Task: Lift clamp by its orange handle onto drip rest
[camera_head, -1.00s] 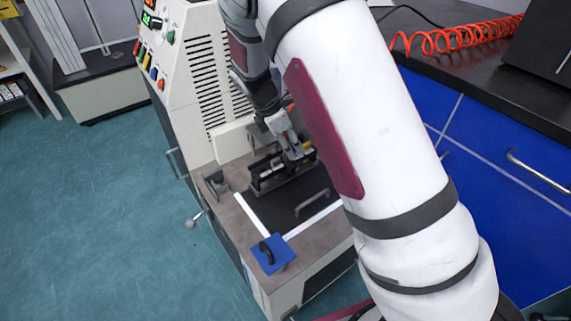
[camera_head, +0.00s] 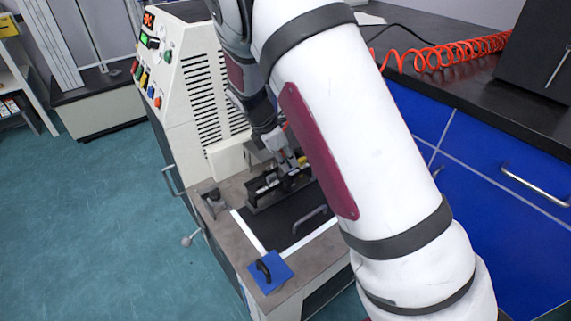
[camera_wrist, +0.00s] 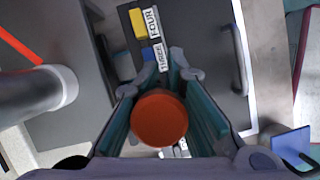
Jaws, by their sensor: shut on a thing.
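The clamp's orange handle (camera_wrist: 159,117) shows end-on as a round disc between my fingers in the wrist view. My gripper (camera_head: 285,158) is shut on it, over a black rack (camera_head: 262,196) on the machine's deck. The clamp's body below the handle is mostly hidden by the handle and my fingers. In the wrist view the rack (camera_wrist: 133,68) carries labels reading FOUR and THREE, with a yellow block and a blue block beside them. I cannot tell which part is the drip rest, nor whether the clamp touches the rack.
A black plate with a grey bar handle (camera_head: 309,219) lies in front of the rack. The machine's control panel (camera_head: 150,70) rises behind left. A blue cabinet (camera_head: 500,200) stands right.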

